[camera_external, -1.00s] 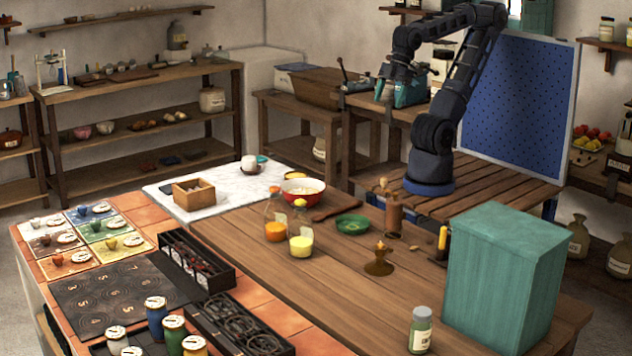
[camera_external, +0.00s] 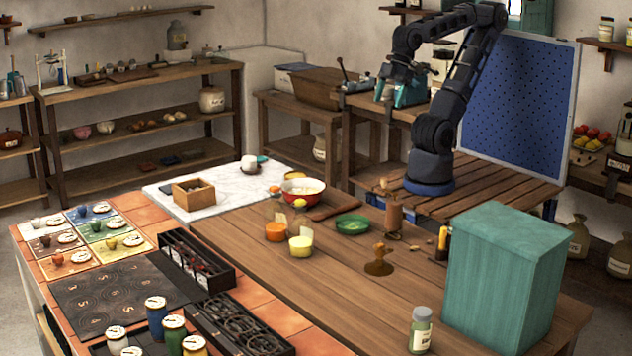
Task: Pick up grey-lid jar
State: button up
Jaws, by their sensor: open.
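A jar with a dull grey-green lid (camera_external: 421,331) stands upright at the front of the wooden table, left of the teal box. It has a pale label and greenish contents. It looks like the grey-lid jar, though the lid's exact colour is hard to judge. My gripper (camera_external: 386,98) is at the back, raised in front of the rear workbench, far from this jar. It is open and small in view; its fingers are hard to separate from the teal tool behind. I see nothing held in it.
A large teal box (camera_external: 503,278) stands close to the jar's right. A brown candle holder (camera_external: 379,262), a green bowl (camera_external: 352,224) and a red-rimmed bowl (camera_external: 302,188) stand farther back. Several lidded jars (camera_external: 173,335) stand at front left. The tabletop left of the jar (camera_external: 335,300) is clear.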

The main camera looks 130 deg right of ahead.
jog(key=shift+c, duration=1.3)
jog(key=shift+w, duration=0.1)
